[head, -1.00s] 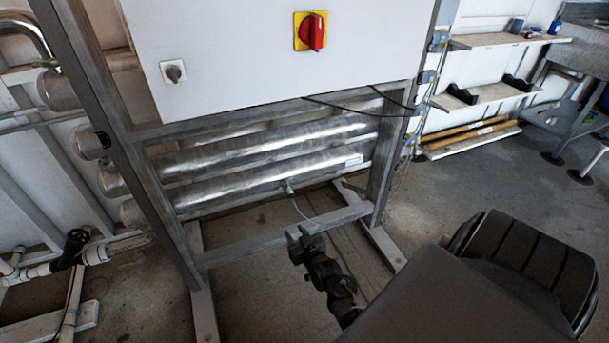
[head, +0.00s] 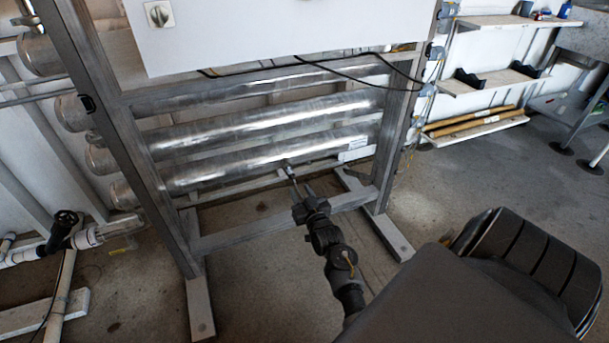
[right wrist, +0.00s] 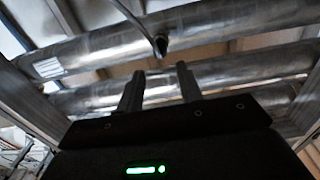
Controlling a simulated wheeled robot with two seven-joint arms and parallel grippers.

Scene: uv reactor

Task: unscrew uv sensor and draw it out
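The uv sensor (head: 287,168) is a small grey fitting on the lowest steel tube (head: 225,172). In the right wrist view the sensor (right wrist: 160,45) sticks out of a tube, with a cable running from it toward the top left. My right gripper (head: 303,188) is just in front of the sensor and below it in the head view. In the right wrist view my right gripper (right wrist: 160,82) has its two fingers apart with nothing between them; the sensor lies beyond the fingertips. The fingers do not appear to touch it. My left gripper is not in view.
A grey metal frame surrounds the tubes; its lower crossbar (head: 255,229) passes by my right arm. A white cabinet (head: 290,35) hangs above with black cables under it. Shelves (head: 490,85) stand at the right. Floor in front of the frame is clear.

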